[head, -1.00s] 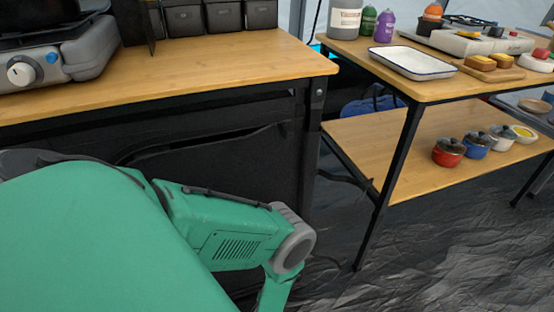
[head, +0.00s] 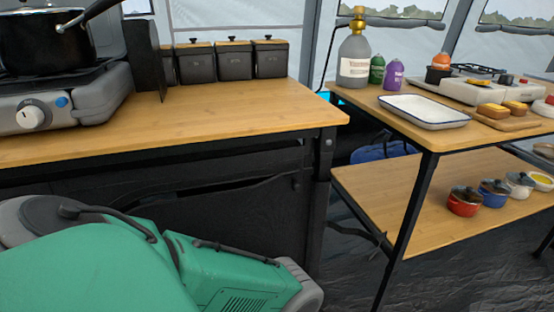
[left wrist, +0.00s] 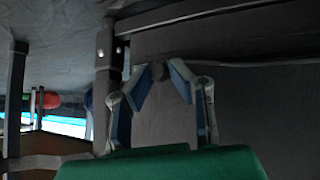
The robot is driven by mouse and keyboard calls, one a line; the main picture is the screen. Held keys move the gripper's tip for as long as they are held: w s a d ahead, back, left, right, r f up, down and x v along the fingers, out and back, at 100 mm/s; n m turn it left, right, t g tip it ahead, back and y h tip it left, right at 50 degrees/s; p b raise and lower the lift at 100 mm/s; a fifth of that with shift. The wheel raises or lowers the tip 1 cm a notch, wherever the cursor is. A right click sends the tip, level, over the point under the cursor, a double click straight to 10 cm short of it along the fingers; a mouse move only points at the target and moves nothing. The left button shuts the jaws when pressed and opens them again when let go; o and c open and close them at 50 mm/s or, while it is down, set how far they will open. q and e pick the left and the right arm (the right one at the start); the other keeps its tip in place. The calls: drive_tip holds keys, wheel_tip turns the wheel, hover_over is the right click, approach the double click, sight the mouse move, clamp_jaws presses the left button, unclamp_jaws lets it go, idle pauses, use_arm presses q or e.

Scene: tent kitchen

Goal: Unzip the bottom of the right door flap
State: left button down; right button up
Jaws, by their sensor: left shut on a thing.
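The dark door flap (head: 240,222) hangs under the wooden counter in the head view, with a curved dark seam across its upper part. A grey panel (left wrist: 245,90) fills the right of the left wrist view. There my left gripper (left wrist: 157,72) has its two blue-padded fingers converging on a small dark round piece, likely a zip pull, and is shut on it in front of the panel. The piece is too dark to identify surely. In the head view my green left arm hides the lower flap, and the left gripper is out of frame. My right gripper is not in view.
The counter (head: 225,105) has a stove (head: 60,95) with a pot and several black canisters. Its corner leg (head: 318,215) stands right of the flap. A two-level shelf table (head: 375,195) with pots is further right. Dark floor shows below.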

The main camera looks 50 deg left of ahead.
use_arm(q)
drive_tip(key=w, duration=0.1)
drive_tip(key=w+d, duration=0.1)
drive_tip(key=w, duration=0.1)
drive_tip(key=shift+w+d, duration=0.35)
drive_tip(key=shift+w, duration=0.05)
drive_tip(key=c, duration=1.4)
unclamp_jaws()
drive_tip(key=shift+f, duration=0.15)
drive_tip(key=shift+c, duration=0.2)
drive_tip(key=shift+a, duration=0.1)
drive_tip(key=v, duration=0.7)
